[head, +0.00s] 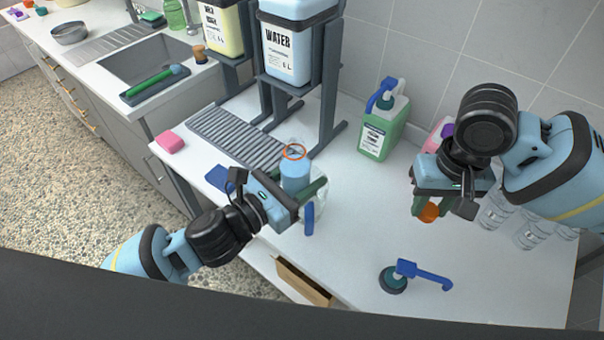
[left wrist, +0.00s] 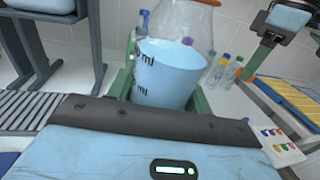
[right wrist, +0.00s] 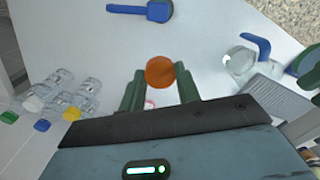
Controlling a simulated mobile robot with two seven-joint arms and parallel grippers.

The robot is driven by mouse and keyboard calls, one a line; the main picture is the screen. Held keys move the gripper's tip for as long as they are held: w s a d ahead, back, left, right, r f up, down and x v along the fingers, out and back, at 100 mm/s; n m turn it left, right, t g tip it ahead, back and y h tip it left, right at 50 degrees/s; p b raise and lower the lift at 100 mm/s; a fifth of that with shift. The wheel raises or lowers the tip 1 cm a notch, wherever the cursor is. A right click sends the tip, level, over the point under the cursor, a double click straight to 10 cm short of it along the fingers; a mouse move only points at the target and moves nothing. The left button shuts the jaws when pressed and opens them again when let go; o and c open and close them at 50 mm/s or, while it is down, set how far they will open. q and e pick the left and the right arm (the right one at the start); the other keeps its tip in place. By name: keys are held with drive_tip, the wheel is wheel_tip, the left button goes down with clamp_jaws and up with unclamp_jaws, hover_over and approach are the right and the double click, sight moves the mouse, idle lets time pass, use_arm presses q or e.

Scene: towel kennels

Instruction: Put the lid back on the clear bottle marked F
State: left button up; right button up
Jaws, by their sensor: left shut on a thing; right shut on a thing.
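A clear bottle of blue liquid (head: 295,175) stands upright at my left gripper (head: 305,198), with an open neck and an orange ring at it. My left gripper is shut on this bottle; its body with ml marks shows between the green fingers in the left wrist view (left wrist: 170,75). No letter F is legible. My right gripper (head: 427,207) is shut on a round orange lid (head: 429,212), held above the counter to the right of the bottle. The lid also shows between the fingertips in the right wrist view (right wrist: 159,71).
A green jug with a blue pump (head: 383,128) stands behind, near the wall. Dispenser stands and a ribbed drain tray (head: 235,135) are at the left. Several clear bottles (head: 528,228) stand at the right. A blue-spouted piece (head: 425,275) lies in front. The counter between the grippers is mostly clear.

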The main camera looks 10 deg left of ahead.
drive_tip(key=w+a+r+n, duration=0.35)
drive_tip(key=a+r, duration=0.45)
drive_tip(key=a, duration=0.4)
wheel_tip(320, 180, up, 10)
drive_tip(key=n, duration=0.3)
hover_over(294, 144)
drive_tip(key=shift+f, duration=2)
drive_tip(key=shift+f, duration=0.1)
drive_tip(key=shift+f, duration=0.75)
drive_tip(key=shift+f, duration=0.55)
